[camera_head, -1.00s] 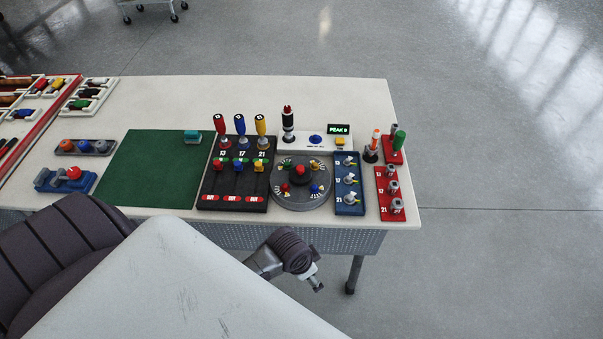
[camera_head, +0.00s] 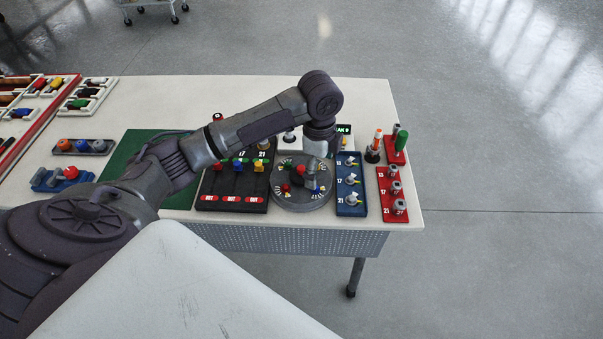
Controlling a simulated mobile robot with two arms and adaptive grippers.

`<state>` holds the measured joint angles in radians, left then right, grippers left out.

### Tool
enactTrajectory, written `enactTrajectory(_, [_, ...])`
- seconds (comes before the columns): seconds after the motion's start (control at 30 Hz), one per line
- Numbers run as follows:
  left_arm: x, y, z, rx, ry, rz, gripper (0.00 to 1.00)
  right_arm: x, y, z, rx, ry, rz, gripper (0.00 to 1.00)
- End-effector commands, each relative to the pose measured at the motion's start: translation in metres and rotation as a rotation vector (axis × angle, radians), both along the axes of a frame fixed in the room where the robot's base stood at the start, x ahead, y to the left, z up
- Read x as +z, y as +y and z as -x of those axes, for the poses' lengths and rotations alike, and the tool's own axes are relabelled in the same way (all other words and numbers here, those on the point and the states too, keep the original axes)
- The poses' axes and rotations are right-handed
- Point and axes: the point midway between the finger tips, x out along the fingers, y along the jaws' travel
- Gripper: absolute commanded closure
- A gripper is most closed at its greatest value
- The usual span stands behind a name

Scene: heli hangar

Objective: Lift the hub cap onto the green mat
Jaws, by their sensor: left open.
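The hub cap appears to be the red knob (camera_head: 300,169) at the centre of the round dark grey hub (camera_head: 290,202) on the table. My left gripper (camera_head: 313,187) points down over the hub, just right of the red knob. It is open. I cannot tell whether its fingers touch anything. The green mat (camera_head: 121,160) lies left of the hub, and my left arm covers much of it. My right gripper is out of view.
A black board (camera_head: 231,201) with coloured pegs stands left of the hub. A blue block (camera_head: 349,208) and red blocks (camera_head: 387,213) with metal fittings stand right. My arm partly hides the items behind the hub. Trays (camera_head: 84,153) lie at left.

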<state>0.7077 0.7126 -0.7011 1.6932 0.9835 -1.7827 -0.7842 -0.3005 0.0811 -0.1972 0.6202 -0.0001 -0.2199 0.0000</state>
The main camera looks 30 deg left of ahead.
Motion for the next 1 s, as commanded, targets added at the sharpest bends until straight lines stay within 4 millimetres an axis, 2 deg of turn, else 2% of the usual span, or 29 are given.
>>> enactTrajectory(0.03, [0.020,0.019,-0.010,-0.018,0.007,-0.021,0.06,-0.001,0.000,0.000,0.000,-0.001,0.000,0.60])
enactTrajectory(0.1, [0.041,0.036,-0.015,-0.047,0.026,-0.030,0.06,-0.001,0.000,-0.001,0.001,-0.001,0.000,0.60])
enactTrajectory(0.2, [0.061,0.051,-0.019,-0.073,0.044,-0.032,0.06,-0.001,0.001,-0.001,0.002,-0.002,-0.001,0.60])
enactTrajectory(0.3, [0.066,0.058,-0.020,-0.083,0.056,-0.031,0.06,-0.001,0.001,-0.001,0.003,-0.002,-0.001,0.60])
enactTrajectory(0.37, [0.060,0.059,-0.019,-0.086,0.058,-0.029,0.06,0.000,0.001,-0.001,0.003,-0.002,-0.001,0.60])
enactTrajectory(0.7, [-0.002,0.059,-0.017,-0.085,0.058,-0.029,0.06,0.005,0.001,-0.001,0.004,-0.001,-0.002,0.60])
enactTrajectory(1.0, [-0.027,0.060,-0.018,-0.083,0.057,-0.029,0.06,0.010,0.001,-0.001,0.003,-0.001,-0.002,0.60])
